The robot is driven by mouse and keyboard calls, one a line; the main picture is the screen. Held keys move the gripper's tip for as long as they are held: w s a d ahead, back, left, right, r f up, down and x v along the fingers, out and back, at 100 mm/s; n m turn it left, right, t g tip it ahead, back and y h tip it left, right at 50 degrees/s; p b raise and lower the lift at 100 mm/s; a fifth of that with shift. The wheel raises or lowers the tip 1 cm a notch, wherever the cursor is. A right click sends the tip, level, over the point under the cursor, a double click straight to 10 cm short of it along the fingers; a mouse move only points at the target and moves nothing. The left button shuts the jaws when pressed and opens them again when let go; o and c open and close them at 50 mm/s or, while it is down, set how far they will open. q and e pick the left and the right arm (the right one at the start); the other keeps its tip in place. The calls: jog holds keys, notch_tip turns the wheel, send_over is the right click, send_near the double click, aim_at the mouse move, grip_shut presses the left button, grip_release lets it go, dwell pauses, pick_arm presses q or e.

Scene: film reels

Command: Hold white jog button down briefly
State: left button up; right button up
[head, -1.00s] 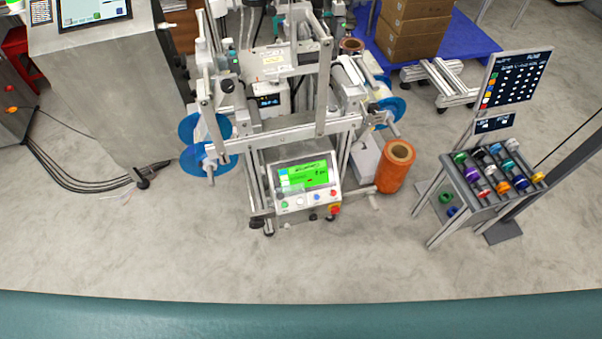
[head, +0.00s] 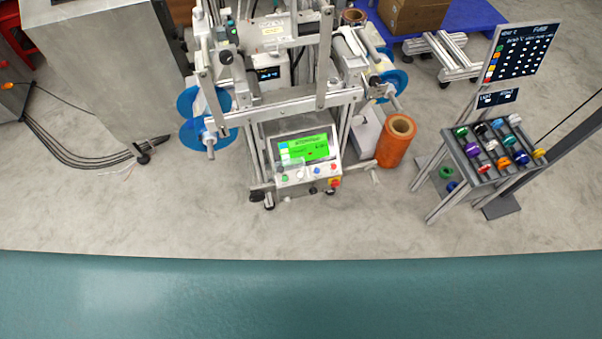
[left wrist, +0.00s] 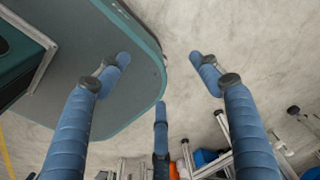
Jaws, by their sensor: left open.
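The white jog button (head: 299,175) seems to be the pale one in the row on the machine's tilted control panel (head: 277,160), between a green button (head: 284,178) and a blue one (head: 317,169). It is too small to tell whether it is pressed. The panel has a lit green screen (head: 309,147). My left gripper (left wrist: 159,75) shows only in the left wrist view. Its blue padded fingers are spread open and empty above the floor. It is away from the panel's buttons. My right gripper is in neither view.
An orange roll (head: 391,147) stands right of the panel. A rack of coloured spools (head: 484,160) with a sign board (head: 522,52) is farther right. A grey cabinet (head: 95,90) with trailing cables is at left. Bare floor lies in front of the machine.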

pick_arm(q)
jog(key=shift+s, duration=0.1)
grip_shut()
jog(key=shift+a, duration=0.1)
dwell(1.3)
